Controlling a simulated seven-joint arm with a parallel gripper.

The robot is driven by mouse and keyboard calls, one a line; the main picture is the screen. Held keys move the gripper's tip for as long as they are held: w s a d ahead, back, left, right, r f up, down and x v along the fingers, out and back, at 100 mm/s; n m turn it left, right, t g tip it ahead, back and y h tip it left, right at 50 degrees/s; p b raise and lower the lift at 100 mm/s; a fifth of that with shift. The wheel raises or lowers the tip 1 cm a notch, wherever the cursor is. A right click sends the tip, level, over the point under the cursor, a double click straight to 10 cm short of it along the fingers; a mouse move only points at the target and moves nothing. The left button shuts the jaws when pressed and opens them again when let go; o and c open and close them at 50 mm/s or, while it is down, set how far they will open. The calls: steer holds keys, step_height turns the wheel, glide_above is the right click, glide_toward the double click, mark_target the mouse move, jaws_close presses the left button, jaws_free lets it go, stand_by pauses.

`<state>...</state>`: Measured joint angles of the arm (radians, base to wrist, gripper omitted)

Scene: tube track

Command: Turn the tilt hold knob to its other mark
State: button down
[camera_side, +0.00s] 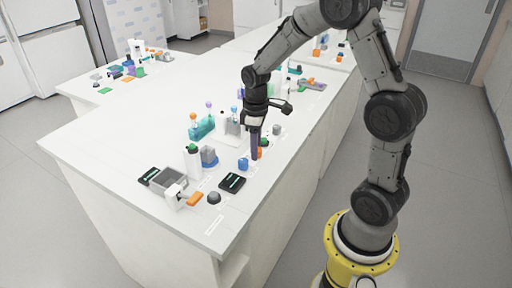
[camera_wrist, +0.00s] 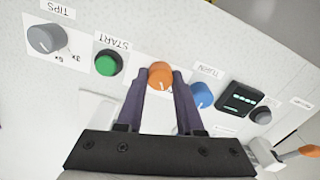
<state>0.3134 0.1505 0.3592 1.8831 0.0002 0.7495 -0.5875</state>
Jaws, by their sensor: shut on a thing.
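An orange knob (camera_wrist: 160,75) sits on the white bench top in the wrist view, with a small mark line on its face. My gripper (camera_wrist: 161,82) is shut on it, one dark finger on each side. In the side view my gripper (camera_side: 255,156) points straight down at the bench, and only a bit of the orange knob (camera_side: 260,152) shows beside the fingers. A white label lies under the knob, partly covered by the fingers; I cannot read its words, so the pictures do not confirm the knob's name.
A blue knob (camera_wrist: 202,95) and a black display (camera_wrist: 240,98) stand close on one side. A green START button (camera_wrist: 109,62) and a grey TIPS knob (camera_wrist: 46,38) stand on the other. A white bottle (camera_side: 193,162) and a blue-based grey block (camera_side: 208,157) stand nearby.

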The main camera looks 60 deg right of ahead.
steer(key=shift+r, duration=0.1)
steer(key=c, duration=0.5)
jaws_free()
steer(key=shift+c, duration=0.2)
step_height(320, 180, up, 14)
